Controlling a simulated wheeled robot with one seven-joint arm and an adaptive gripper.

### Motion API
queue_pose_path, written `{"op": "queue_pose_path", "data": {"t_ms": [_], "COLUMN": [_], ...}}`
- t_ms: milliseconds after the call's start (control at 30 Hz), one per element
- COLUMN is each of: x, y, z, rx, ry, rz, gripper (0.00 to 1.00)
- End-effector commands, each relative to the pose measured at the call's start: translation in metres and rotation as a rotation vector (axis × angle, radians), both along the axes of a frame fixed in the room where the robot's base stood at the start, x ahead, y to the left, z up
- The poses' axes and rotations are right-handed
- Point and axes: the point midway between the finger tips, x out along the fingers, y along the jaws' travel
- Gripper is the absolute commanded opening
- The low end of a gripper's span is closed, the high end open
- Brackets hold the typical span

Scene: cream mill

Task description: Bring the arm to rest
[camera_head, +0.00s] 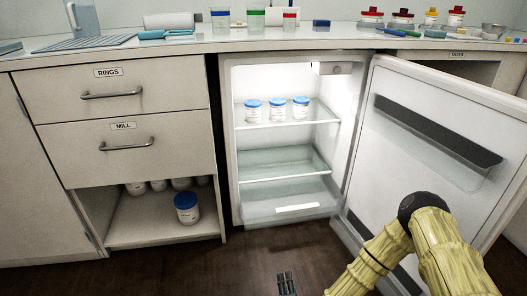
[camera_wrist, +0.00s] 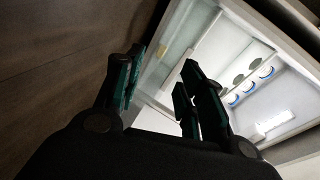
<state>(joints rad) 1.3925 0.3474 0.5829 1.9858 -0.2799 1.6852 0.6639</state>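My arm, in a yellow bamboo-patterned cover, is at the lower right in the head view, in front of the open fridge door (camera_head: 430,125). My gripper (camera_head: 287,284) shows at the bottom edge of the head view, low over the floor in front of the fridge. In the wrist view my gripper (camera_wrist: 155,85) has its two fingers spread apart with nothing between them. The open fridge (camera_head: 285,180) lies beyond the fingers, apart from them.
Three blue-lidded white jars (camera_head: 277,109) stand on the fridge's upper shelf. Another blue-lidded jar (camera_head: 187,208) stands in the open cubby below the MILL drawer (camera_head: 126,147), with more jars behind. The counter (camera_head: 200,44) holds cups, bottles and tools. The floor (camera_head: 200,265) in front is clear.

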Motion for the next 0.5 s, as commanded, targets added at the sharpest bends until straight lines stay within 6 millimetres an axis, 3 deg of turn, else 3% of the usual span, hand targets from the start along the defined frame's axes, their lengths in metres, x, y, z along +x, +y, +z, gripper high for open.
{"op": "queue_pose_path", "data": {"t_ms": [167, 267, 367, 500], "x": [-0.043, -0.083, -0.132, -0.201], "y": [0.016, 0.017, 0.002, -0.036], "z": [-0.011, -0.020, -0.027, -0.025], "rx": [-0.145, -0.270, -0.414, -0.599], "ry": [0.165, 0.297, 0.448, 0.654], "rz": [0.188, 0.339, 0.506, 0.718], "gripper": [0.39, 0.39, 0.39, 0.39]}}
